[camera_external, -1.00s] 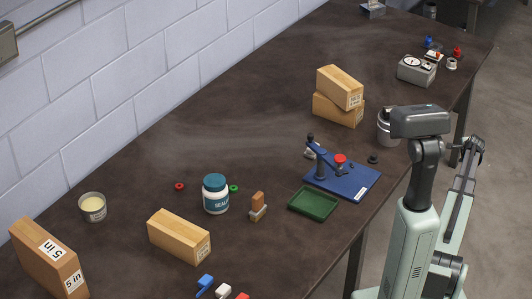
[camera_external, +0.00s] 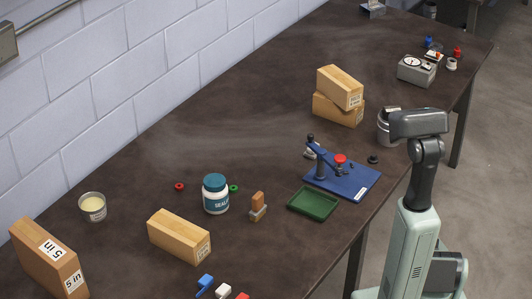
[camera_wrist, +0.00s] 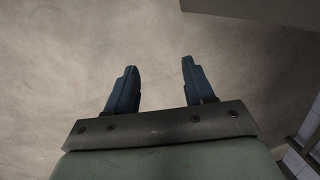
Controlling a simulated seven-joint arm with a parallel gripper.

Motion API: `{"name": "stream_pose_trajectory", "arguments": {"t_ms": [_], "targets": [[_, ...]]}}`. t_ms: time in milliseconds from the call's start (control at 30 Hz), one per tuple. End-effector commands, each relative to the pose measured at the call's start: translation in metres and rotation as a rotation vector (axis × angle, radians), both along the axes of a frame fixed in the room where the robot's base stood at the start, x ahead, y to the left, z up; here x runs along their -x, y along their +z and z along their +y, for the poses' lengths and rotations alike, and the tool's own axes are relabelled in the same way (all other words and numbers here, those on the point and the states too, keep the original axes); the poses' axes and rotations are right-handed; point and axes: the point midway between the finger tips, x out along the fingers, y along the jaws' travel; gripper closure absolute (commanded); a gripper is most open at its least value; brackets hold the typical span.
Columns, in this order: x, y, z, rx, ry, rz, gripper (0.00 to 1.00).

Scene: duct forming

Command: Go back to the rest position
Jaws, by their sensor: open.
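My gripper (camera_wrist: 158,82) shows in the wrist view with its two dark blue fingers spread apart and nothing between them. In the external view my gripper is out of sight; only part of my arm shows at the right, off the table's front edge. The long dark table (camera_external: 240,105) runs from lower left to upper right.
Nearest my arm are a grey bucket (camera_external: 384,133), a blue board with a red-topped press (camera_external: 345,184) and a green tray (camera_external: 314,203). Wooden blocks (camera_external: 180,236), a sealant jar (camera_external: 215,196) and a tin (camera_external: 92,206) stand further left. The floor at right is clear.

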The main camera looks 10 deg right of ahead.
Motion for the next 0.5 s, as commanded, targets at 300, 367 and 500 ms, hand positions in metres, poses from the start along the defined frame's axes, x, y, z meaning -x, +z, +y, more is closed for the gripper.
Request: {"name": "stream_pose_trajectory", "arguments": {"t_ms": [300,367,500], "targets": [[0.165,-0.023,0.100,-0.036,0.495,0.278,0.47],[0.194,-0.023,0.110,-0.047,0.582,0.326,0.47],[0.250,-0.019,0.125,-0.071,0.751,0.426,0.47]]}}
